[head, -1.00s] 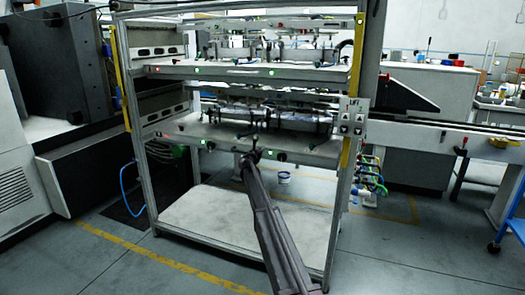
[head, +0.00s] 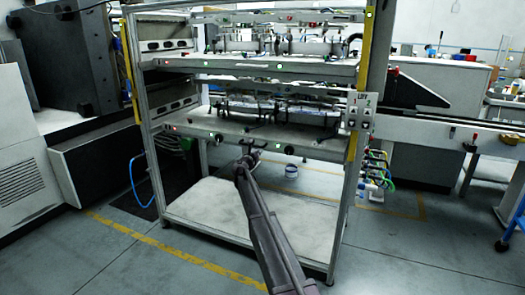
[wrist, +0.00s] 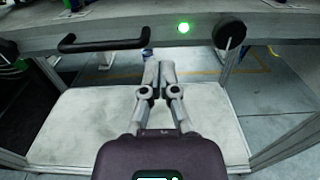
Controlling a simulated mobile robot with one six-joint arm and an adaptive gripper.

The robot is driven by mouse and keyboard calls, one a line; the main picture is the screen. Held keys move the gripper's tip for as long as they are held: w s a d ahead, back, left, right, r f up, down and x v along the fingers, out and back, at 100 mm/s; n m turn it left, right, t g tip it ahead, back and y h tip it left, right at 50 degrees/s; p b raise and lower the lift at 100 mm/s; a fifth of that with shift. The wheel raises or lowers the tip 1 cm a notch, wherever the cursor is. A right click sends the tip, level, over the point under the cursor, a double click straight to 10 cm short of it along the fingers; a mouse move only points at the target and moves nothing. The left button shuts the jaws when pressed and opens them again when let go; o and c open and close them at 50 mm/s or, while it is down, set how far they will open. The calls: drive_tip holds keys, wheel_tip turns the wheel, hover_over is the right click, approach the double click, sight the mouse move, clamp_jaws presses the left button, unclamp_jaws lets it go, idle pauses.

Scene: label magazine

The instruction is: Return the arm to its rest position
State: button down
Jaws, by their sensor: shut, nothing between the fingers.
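My arm reaches up from the bottom of the head view toward the front of the label magazine rack (head: 148,165). My gripper (wrist: 158,66) is shut and empty in the wrist view, its two fingertips together. In the wrist view it points at the front edge of a shelf (wrist: 120,30) and appears just below or before it. That edge carries a black handle (wrist: 100,43), a green light (wrist: 183,28) and a round black knob (wrist: 229,36). In the head view the gripper (head: 250,150) is small and dark near the lower shelf's front edge.
The rack's pale bottom board (head: 225,212) lies under my arm and is bare. A panel with arrow buttons (head: 361,112) hangs on the right post. The floor in front is clear.

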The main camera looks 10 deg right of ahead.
drive_tip(key=shift+s+a, duration=0.2)
drive_tip(key=shift+s, duration=0.1)
drive_tip(key=s+d+f+m+g+y, duration=0.15)
drive_tip(key=s+f+m+g, duration=0.35)
drive_tip(key=s, duration=0.6)
drive_tip(key=s+d+f+m+g, duration=0.1)
drive_tip(key=s+d+f+m, duration=0.2)
drive_tip(key=s+m, duration=0.55)
drive_tip(key=s+d+f+m+g+y, duration=0.1)
drive_tip(key=s+d+f+m+g, duration=0.3)
drive_tip(key=s, duration=0.8)
drive_tip(key=s+a+f+m+g+y, duration=0.2)
drive_tip(key=s+a+m+y, duration=0.15)
drive_tip(key=s, duration=0.55)
drive_tip(key=s+a+f+m+g+y, duration=0.15)
drive_tip(key=s+a+m, duration=0.25)
drive_tip(key=s, duration=0.6)
drive_tip(key=s+a+f+m+g+y, duration=0.2)
drive_tip(key=s+a+m+y, duration=0.15)
drive_tip(key=s, duration=0.55)
wheel_tip(320, 180, up, 31)
drive_tip(key=h+p, duration=0.1)
drive_tip(key=p, duration=3)
drive_tip(key=shift+d+f+m+p, duration=0.2)
drive_tip(key=shift+d+m+p, duration=0.05)
drive_tip(key=shift+m+p, duration=0.1)
drive_tip(key=shift+w+t, duration=0.2)
drive_tip(key=shift+t, duration=0.05)
